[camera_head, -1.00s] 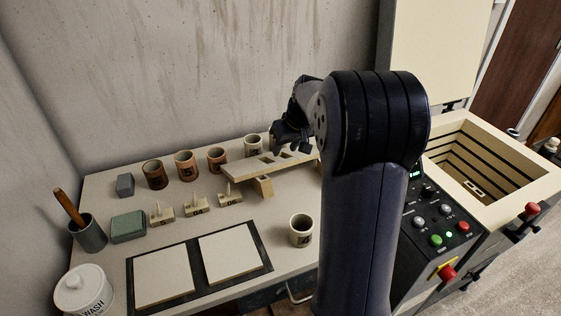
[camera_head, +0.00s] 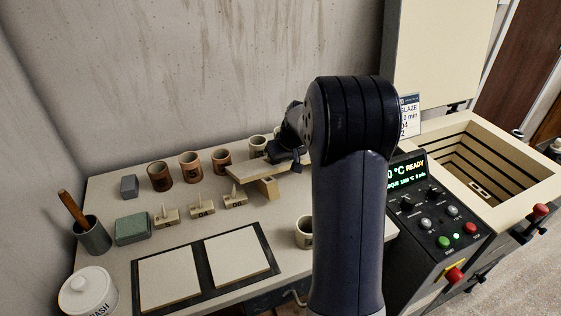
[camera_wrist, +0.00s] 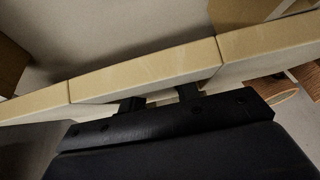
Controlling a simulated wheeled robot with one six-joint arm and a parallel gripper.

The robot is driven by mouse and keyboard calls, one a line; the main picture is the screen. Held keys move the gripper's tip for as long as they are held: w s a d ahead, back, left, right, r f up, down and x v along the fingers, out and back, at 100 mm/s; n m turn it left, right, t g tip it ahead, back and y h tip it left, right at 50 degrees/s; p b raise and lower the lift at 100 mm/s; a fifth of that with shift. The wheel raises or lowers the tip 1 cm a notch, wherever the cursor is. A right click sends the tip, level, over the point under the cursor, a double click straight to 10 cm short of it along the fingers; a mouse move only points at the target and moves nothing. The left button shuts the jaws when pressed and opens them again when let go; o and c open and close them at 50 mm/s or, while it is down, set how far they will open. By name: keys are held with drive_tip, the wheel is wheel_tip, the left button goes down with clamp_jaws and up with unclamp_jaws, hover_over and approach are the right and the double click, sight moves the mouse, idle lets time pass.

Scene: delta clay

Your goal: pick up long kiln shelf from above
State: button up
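The long kiln shelf (camera_head: 245,174) is a pale beige slab lying raised on a beige prop (camera_head: 267,186) at the back right of the worktable. My gripper (camera_head: 286,158) is low over the shelf's right part, pointing down and hiding some of it. In the wrist view the shelf (camera_wrist: 145,73) crosses the picture as a long beige band. The two dark fingers of my gripper (camera_wrist: 160,98) stand apart at its near edge, with a gap between them. Their tips are hidden, and I see no grip on the shelf.
Several cups (camera_head: 191,167) stand behind and left of the shelf, and another cup (camera_head: 303,232) in front, partly behind my arm. Small numbered stands (camera_head: 202,207) sit left of it. The open kiln (camera_head: 490,165) and its control panel (camera_head: 430,215) are at the right.

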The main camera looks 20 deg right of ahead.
clamp_jaws()
drive_tip(key=shift+r, duration=0.15)
idle(0.4)
drive_tip(key=shift+r, duration=0.15)
